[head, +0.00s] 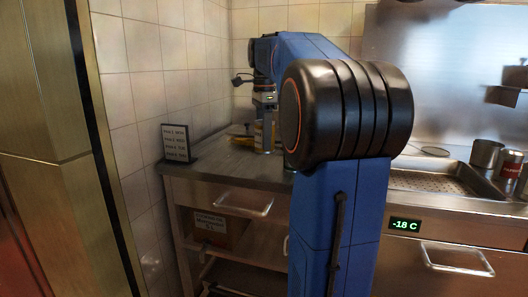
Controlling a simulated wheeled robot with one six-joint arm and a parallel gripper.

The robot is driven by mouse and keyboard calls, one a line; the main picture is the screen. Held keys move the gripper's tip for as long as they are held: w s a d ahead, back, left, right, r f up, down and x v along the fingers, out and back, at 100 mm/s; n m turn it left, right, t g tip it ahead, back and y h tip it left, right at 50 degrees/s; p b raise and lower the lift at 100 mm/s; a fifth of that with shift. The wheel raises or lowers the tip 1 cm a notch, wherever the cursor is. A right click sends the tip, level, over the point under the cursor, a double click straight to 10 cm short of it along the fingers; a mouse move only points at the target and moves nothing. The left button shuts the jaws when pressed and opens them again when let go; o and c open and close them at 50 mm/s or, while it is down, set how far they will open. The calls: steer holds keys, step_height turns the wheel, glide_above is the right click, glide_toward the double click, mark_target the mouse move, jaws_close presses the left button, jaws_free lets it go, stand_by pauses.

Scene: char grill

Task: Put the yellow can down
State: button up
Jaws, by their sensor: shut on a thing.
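The yellow can (260,137) shows at the far left part of the counter, upright, with my arm hiding its right side. My gripper (264,108) points down from above and is shut on the can's upper part. The can's base appears at or very close to the metal worktop (222,158); I cannot tell whether it touches. The fingers are small and partly hidden.
A small black sign (176,143) stands on the counter's left end by the tiled wall. A yellowish item (238,134) lies behind the can. A metal pot (486,153) and a red-labelled can (511,164) stand at right. The worktop's front left is clear.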

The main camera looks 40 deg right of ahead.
steer(key=shift+f, duration=2.5)
steer(key=o, duration=1.3)
steer(key=shift+f, duration=0.1)
step_height(320, 180, up, 12)
steer(key=shift+r, duration=0.15)
steer(key=s+a+f+n+t, duration=0.1)
steer(key=s+a+f+n, duration=0.3)
steer(key=a+f+n, duration=0.3)
steer(key=s+a+f+n+t, duration=0.1)
steer(key=s+a+f+n, duration=0.35)
steer(key=a, duration=0.45)
steer(key=s+a+f+n+t, duration=0.1)
steer(key=s+a+f+n, duration=0.4)
steer(key=f, duration=0.5)
steer(key=s+a+f+n+t, duration=0.1)
steer(key=s+a+f+n, duration=0.5)
steer(key=f, duration=0.4)
steer(key=shift+s+f+n+t, duration=0.35)
steer(key=shift+s+n+t, duration=0.1)
steer(key=shift+s, duration=0.25)
